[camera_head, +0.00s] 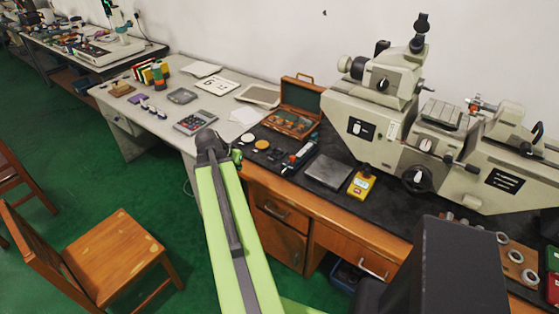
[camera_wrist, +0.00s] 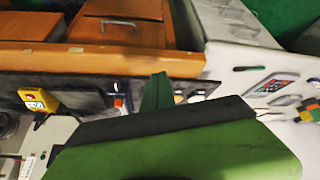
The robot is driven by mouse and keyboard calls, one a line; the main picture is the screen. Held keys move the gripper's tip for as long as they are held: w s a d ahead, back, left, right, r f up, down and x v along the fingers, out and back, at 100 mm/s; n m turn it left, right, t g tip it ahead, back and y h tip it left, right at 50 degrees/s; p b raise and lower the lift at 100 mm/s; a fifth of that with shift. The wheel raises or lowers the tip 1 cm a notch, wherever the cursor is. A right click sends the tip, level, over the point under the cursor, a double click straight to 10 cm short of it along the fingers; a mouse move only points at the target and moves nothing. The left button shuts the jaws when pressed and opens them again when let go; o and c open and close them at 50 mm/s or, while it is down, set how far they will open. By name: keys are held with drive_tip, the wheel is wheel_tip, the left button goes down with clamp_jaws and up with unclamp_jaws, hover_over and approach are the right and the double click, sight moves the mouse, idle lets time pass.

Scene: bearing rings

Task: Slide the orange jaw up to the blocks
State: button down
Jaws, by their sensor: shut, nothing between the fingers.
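A small orange-red part (camera_head: 475,105) shows on top of the large grey measuring machine; I cannot tell whether it is the orange jaw. A blue and red tool (camera_head: 301,153) lies on the black bench mat. An open wooden case (camera_head: 292,122) holds small pieces too small to identify, so I cannot tell which things are the blocks. My gripper (camera_head: 236,156) is at the far end of my green arm, near the bench's left end and apart from the machine. Its green finger shows in the wrist view (camera_wrist: 157,92), shut and empty.
The measuring machine (camera_head: 400,135) fills the bench's back right. A yellow device (camera_head: 361,183) and a grey plate (camera_head: 327,172) lie on the mat. Several metal rings (camera_head: 515,256) sit on a wooden board at right. A wooden chair (camera_head: 110,245) stands at left on open green floor.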

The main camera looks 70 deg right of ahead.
sight(292, 160)
drive_tip(key=s+d+m+g+h, duration=0.15)
drive_tip(key=s+d+m, duration=0.25)
drive_tip(key=s+d, duration=0.75)
drive_tip(key=s+d+f+b, duration=0.1)
drive_tip(key=d+f+b, duration=0.1)
drive_tip(key=b, duration=0.1)
drive_tip(key=s+d+f+b, duration=0.1)
drive_tip(key=f+b, duration=0.1)
drive_tip(key=shift+s, duration=0.3)
drive_tip(key=shift+s+d+f+b, duration=0.1)
drive_tip(key=shift+d+b, duration=0.25)
drive_tip(key=shift+d, duration=0.1)
drive_tip(key=shift+s+d, duration=0.1)
drive_tip(key=shift+d, duration=0.1)
drive_tip(key=shift+s+d, duration=0.25)
drive_tip(key=shift+d, duration=0.65)
drive_tip(key=shift+s+d, duration=0.25)
drive_tip(key=shift+d, duration=0.6)
drive_tip(key=shift+a, duration=0.1)
